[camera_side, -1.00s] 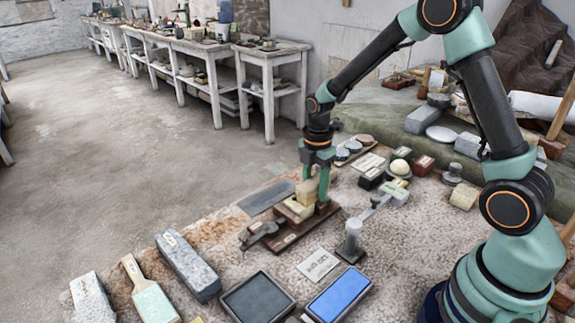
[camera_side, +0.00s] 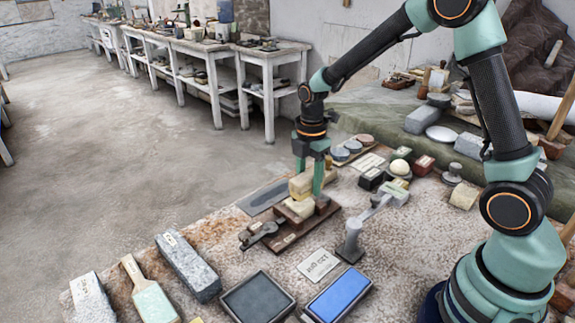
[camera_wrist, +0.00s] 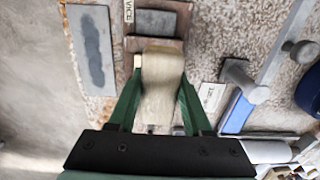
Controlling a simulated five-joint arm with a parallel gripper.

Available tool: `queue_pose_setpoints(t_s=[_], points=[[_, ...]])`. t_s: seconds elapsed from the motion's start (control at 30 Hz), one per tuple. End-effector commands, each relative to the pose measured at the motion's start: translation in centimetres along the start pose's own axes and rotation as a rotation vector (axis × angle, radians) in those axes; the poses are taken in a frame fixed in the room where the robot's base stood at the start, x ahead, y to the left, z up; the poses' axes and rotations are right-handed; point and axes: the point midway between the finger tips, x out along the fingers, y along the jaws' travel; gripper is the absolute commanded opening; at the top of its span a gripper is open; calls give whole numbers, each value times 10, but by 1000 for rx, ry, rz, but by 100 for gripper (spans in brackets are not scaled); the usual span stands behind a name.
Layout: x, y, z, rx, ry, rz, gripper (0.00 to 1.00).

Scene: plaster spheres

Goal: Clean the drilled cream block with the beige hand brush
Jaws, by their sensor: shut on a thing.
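My gripper (camera_side: 309,184) is shut on the beige hand brush (camera_side: 301,186). In the wrist view the brush (camera_wrist: 162,78) sits between the two green fingers (camera_wrist: 157,95). The drilled cream block (camera_side: 297,210) rests on the brown wooden vice board (camera_side: 285,238), just below the brush. The brush is at the top of the block; I cannot tell whether its bristles touch it. In the wrist view the brush and fingers hide most of the block, and its drilled holes are too small to make out.
A grey slab (camera_side: 262,199) lies behind the vice. A grey upright stand (camera_side: 351,242) is close on its right. A blue stone (camera_side: 340,295), a dark tray (camera_side: 257,299) and a long grey stone (camera_side: 188,265) lie in front. Small tins and boxes (camera_side: 400,167) crowd the back right.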

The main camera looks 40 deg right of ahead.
Motion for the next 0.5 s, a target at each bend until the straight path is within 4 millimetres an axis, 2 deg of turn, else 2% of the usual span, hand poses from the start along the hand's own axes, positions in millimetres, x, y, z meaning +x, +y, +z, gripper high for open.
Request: queue_pose_setpoints(t_s=[0.1,0.4,0.5], points=[[-9,0,0,0,0,2,5],[-10,0,0,0,0,1,5],[-16,1,0,0,0,3,5]])
